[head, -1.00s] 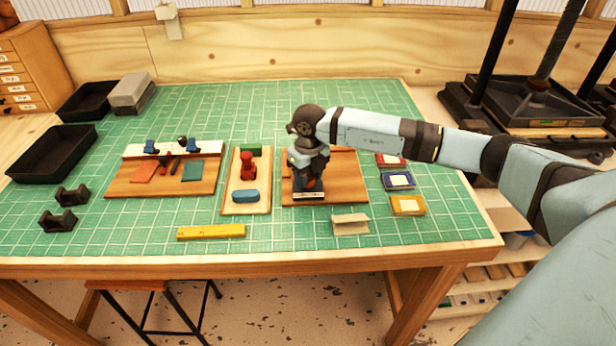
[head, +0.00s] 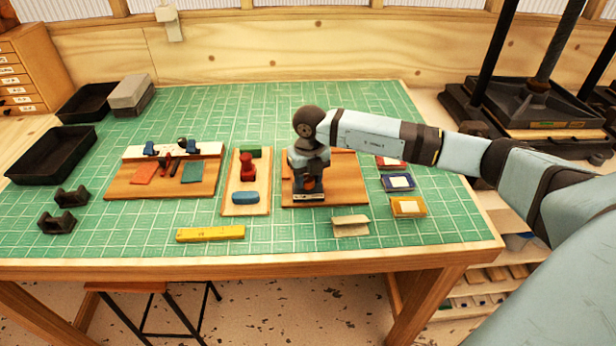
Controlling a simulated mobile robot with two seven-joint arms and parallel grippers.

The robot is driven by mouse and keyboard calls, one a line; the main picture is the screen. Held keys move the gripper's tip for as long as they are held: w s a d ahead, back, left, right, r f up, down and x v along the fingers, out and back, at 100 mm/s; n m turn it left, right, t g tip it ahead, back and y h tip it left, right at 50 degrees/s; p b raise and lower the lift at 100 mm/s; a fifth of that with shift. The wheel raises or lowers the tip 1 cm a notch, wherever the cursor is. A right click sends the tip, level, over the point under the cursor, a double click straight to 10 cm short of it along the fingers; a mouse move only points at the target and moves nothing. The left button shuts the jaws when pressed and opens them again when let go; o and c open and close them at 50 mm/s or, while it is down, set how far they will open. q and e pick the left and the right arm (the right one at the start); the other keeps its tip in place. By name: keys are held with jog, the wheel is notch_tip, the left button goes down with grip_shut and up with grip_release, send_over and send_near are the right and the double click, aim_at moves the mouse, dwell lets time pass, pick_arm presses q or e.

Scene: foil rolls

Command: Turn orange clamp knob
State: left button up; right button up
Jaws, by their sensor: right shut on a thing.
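My right gripper (head: 309,181) points down over the right-hand wooden board (head: 350,190) on the green mat. It is shut on a small orange part, which I take to be the orange clamp knob (head: 312,185); only a little orange shows between and beside the dark fingers. The gripper and wrist hide most of the knob and the clamp under it. A pale metal strip with dark markings (head: 309,197) lies at the board's front, just below the fingers. My left gripper is not in view.
A board with a red stamp-like piece (head: 248,167) and a blue block (head: 244,197) stands close left. Ink pads (head: 407,206) lie to the right. A folded card (head: 350,225) and a yellow ruler (head: 210,233) lie in front. Black trays (head: 50,154) stand far left.

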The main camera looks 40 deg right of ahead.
aim_at(310, 178)
jog(key=o, duration=0.9)
jog(key=r, duration=0.7)
jog(key=r+b, duration=0.1)
jog(key=r, duration=0.6)
jog(key=shift+d+b, duration=0.2)
jog(key=shift+b, duration=0.1)
